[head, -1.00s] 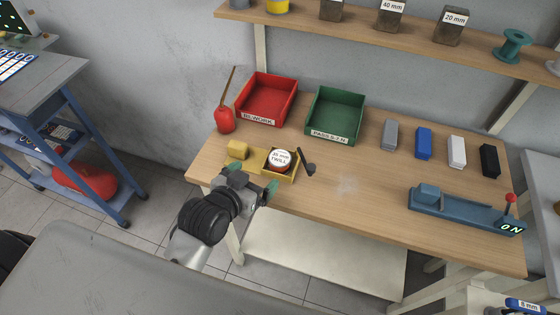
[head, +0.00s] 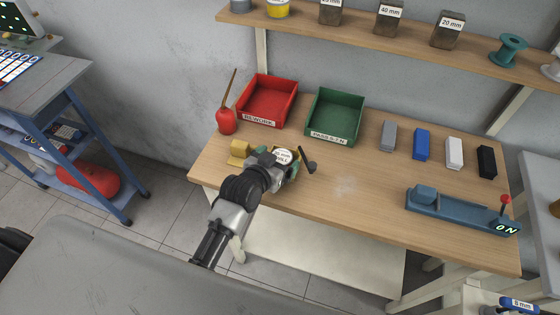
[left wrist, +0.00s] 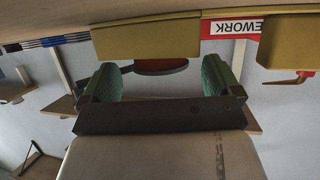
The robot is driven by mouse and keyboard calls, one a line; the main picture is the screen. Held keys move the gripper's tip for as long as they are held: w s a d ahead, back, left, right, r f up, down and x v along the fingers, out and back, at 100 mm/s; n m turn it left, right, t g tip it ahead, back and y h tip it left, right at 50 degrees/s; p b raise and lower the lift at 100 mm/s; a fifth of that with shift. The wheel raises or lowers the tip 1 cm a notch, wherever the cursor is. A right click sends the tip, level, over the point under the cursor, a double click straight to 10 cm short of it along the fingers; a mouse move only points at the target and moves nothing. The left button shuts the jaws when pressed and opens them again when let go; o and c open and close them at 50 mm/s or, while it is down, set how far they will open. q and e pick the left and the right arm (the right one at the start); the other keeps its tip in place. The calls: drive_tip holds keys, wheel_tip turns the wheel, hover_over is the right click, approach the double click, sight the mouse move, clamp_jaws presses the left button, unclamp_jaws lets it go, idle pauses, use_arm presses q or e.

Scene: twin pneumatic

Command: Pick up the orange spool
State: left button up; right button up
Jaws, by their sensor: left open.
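The orange spool, with a white label on top that reads TWILL in the earlier frame, sits in a yellow holder at the table's front left. In the head view its label (head: 284,155) shows just beyond my left gripper (head: 278,163), which hides most of the holder. In the left wrist view an orange-brown curved edge of the spool (left wrist: 160,67) shows between the two green finger pads, below the yellow holder (left wrist: 145,40). My left gripper (left wrist: 162,82) is open, with a gap visible beside the spool's edge. My right gripper is not in view.
Behind are a red oil can (head: 226,121), a red bin (head: 266,98) and a green bin (head: 335,113). The table's middle is clear.

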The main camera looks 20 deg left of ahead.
use_arm(q)
drive_tip(key=shift+s+f, duration=0.15)
drive_tip(key=shift+f, duration=0.15)
drive_tip(key=shift+a+f, duration=0.1)
drive_tip(key=c, duration=1.1)
drive_tip(key=shift+o, duration=0.2)
